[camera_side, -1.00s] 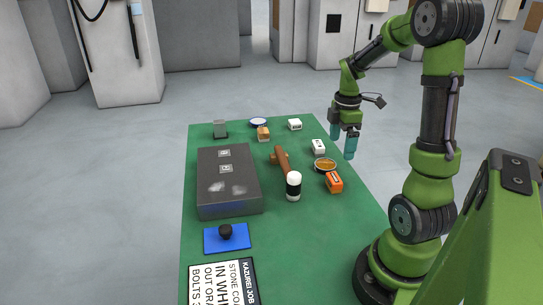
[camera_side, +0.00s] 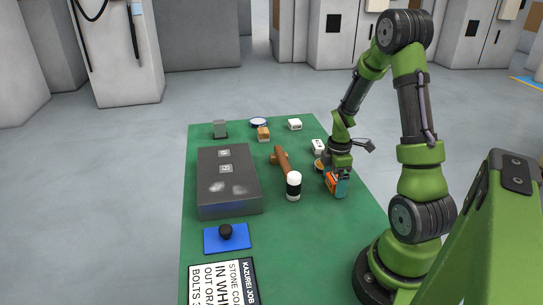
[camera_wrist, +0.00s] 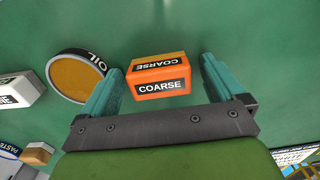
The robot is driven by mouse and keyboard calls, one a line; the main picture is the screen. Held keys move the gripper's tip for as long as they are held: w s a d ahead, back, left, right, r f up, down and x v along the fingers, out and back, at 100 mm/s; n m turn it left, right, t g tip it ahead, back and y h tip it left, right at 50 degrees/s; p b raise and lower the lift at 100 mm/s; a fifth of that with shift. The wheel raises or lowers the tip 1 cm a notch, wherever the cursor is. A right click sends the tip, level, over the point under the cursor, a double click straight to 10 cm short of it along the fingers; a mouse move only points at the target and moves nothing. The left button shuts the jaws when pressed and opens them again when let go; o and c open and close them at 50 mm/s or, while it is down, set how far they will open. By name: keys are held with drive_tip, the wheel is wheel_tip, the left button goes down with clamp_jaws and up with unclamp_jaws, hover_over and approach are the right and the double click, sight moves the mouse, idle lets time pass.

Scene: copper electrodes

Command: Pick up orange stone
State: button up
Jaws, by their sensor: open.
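The orange stone is a block labelled "COARSE" (camera_wrist: 160,79), lying on the green mat. In the wrist view it sits between and just ahead of the two teal fingers of my gripper (camera_wrist: 163,85), with a gap on the right and a narrow one on the left. In the side view my gripper (camera_side: 335,183) is low over the right part of the mat, at the orange stone (camera_side: 331,181), which the fingers partly hide. My gripper is open and empty.
A round oil tin (camera_wrist: 76,77) is close beside the left finger. A white stone (camera_side: 318,146) lies beyond it. A brown-handled mallet (camera_side: 282,161), a white-capped bottle (camera_side: 293,186) and a large grey block (camera_side: 228,181) lie to the left. The mat's front right is clear.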

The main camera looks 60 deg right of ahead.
sight(334, 178)
drive_tip(key=c, duration=1.2)
wheel_tip(334, 178, up, 10)
drive_tip(key=shift+r, duration=0.1)
drive_tip(key=shift+c, duration=0.3)
